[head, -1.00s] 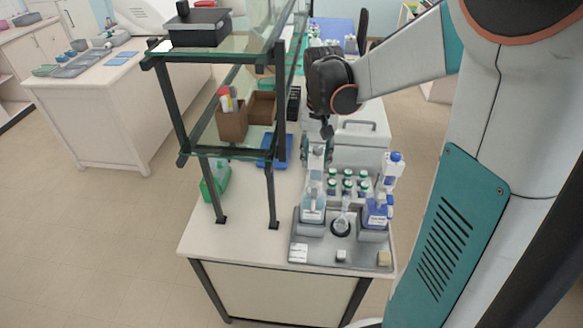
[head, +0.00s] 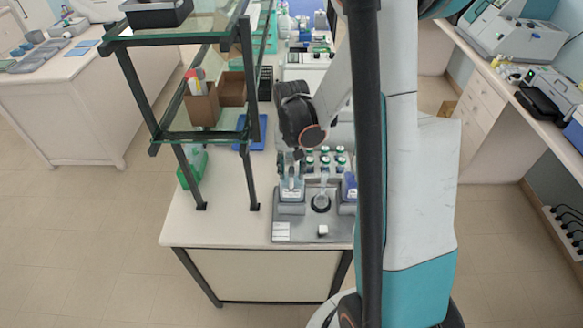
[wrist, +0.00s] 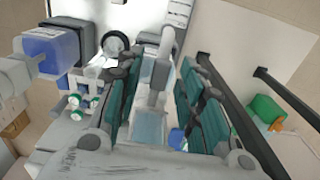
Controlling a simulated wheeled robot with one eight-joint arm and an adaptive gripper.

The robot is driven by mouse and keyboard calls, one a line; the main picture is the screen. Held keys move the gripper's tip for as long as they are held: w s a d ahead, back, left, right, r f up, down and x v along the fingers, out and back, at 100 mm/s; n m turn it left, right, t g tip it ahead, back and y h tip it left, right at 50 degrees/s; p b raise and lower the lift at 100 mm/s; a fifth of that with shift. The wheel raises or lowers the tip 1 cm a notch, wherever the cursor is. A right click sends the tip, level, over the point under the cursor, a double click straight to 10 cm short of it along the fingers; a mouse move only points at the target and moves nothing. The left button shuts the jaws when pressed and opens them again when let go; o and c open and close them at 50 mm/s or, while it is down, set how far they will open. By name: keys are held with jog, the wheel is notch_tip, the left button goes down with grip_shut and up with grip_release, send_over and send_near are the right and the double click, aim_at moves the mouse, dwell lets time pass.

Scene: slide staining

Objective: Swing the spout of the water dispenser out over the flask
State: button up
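The water dispenser (head: 291,190) is a bottle of pale blue liquid at the left of the grey staining station (head: 310,229). The wrist view also shows its pale blue body (wrist: 149,127). Its grey-white spout (wrist: 166,48) points to the top of that view, right of the flask, not over it. The clear flask (head: 322,197) stands at the station's middle in a black ring, which shows in the wrist view (wrist: 115,43). My gripper (head: 297,154) is above the dispenser. It is open, with its teal-padded fingers (wrist: 165,95) on either side of the dispenser's top; contact cannot be told.
A dispenser with darker blue liquid (wrist: 48,52) stands on the flask's other side. Several green-capped bottles (head: 325,158) stand behind the station. A glass shelf (head: 205,134) on dark posts rises close left of my gripper. The front-left bench top is clear.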

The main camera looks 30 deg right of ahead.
jog(key=shift+f, duration=0.1)
jog(key=shift+c, duration=0.6)
grip_shut()
jog(key=w+d+n+b, duration=0.1)
jog(key=d+n+b, duration=0.8)
jog(key=n, duration=0.9)
jog(key=shift+w+d+b, duration=0.35)
jog(key=shift+w+d, duration=0.05)
jog(key=shift+d, duration=0.1)
